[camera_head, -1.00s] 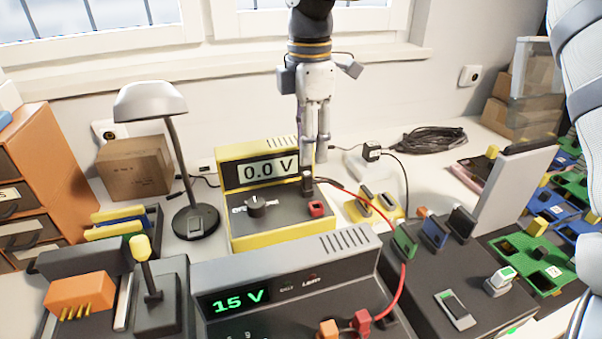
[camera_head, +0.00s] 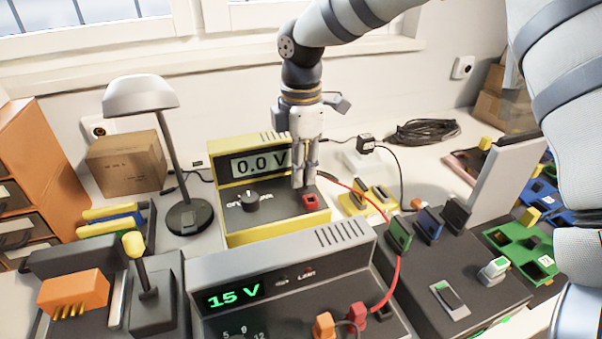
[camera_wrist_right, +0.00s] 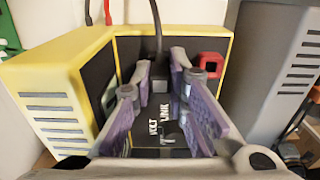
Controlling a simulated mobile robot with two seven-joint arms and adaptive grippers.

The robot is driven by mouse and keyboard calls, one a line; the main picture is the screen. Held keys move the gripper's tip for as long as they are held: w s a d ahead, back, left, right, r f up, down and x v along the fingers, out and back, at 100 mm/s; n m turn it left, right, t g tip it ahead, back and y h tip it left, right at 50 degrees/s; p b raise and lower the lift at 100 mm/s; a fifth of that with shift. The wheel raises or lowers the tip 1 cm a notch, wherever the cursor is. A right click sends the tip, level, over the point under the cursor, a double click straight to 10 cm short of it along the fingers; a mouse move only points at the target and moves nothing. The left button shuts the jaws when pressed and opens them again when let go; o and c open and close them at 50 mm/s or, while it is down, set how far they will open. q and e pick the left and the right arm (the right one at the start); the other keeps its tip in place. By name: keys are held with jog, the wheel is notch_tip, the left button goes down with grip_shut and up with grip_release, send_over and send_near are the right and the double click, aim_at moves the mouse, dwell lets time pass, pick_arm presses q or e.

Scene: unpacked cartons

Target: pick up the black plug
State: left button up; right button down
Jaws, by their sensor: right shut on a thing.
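The black plug (camera_wrist_right: 159,77) is between the fingertips of my right gripper (camera_wrist_right: 160,72) in the right wrist view, with a dark cable running from it. It is at the front panel of the yellow multimeter (camera_head: 276,233), beside a red socket (camera_head: 310,201). In the head view my right gripper (camera_head: 304,183) points down at this panel, and its fingers largely hide the plug. The gripper is shut on the plug. I cannot tell whether the plug is still seated. My left gripper is out of view.
The grey power supply (camera_head: 290,262) reading 15 V stands in front of the multimeter. A desk lamp (camera_head: 141,97) stands to the left. A red cable (camera_head: 397,272) arcs to the right, near a dark box with switches (camera_head: 450,300).

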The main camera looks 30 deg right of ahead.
notch_tip(320, 180, up, 3)
jog(key=shift+w+r, duration=0.1)
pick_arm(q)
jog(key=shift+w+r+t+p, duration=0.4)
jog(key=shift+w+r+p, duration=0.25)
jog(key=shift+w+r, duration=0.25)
pick_arm(e)
jog(key=s+a+r, duration=0.5)
jog(key=s+r, duration=0.4)
jog(key=s, duration=0.4)
jog(key=shift+a+r, duration=0.15)
jog(key=shift+r, duration=0.25)
jog(key=shift+s, duration=0.1)
